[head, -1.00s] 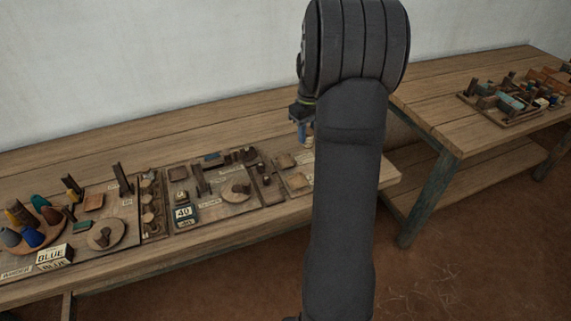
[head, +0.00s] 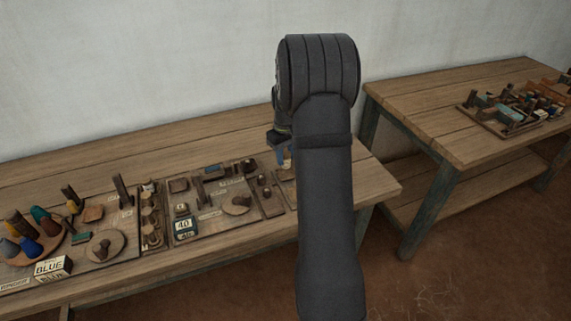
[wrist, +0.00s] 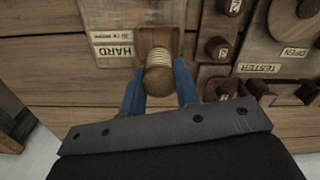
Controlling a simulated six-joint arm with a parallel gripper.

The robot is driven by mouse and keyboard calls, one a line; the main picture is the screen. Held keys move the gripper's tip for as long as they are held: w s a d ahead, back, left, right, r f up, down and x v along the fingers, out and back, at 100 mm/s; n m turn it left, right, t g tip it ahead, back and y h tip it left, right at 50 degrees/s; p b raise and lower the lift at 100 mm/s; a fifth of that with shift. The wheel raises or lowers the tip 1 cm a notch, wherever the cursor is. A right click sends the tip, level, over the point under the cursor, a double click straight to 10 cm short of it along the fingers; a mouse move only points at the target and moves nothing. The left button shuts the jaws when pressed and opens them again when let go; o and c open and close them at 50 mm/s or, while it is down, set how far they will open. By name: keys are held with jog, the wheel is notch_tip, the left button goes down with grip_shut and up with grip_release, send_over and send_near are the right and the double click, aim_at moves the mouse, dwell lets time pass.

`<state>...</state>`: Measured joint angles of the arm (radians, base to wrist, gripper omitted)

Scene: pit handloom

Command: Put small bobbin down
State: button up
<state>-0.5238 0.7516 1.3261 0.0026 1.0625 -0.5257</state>
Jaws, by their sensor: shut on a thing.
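The small bobbin (wrist: 160,66), with wooden ends and cream thread, is between the blue fingers of my gripper (wrist: 157,88) in the wrist view. My gripper is shut on it. Beyond the bobbin is a small square wooden dish (wrist: 172,40), beside a label reading HARD (wrist: 114,46). The bobbin overlaps the dish in this view; I cannot tell whether they touch. In the head view my gripper (head: 283,156) is low over the right part of the near bench, partly behind my arm, and the bobbin is hidden.
In the wrist view, dark pegs (wrist: 220,88) stand in a board beside the dish, near a TESTER label (wrist: 257,68). In the head view, a 40 block (head: 183,226), a BLUE box (head: 52,268) and several cones stand left on the bench. A second bench (head: 440,110) stands right.

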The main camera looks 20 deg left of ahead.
jog(key=shift+f, duration=1.9)
jog(key=o, duration=1)
jog(key=shift+f, duration=0.15)
jog(key=shift+c, duration=0.2)
notch_tip(320, 180, up, 12)
jog(key=shift+r, duration=0.2)
jog(key=shift+f, duration=0.1)
jog(key=shift+f, duration=4.05)
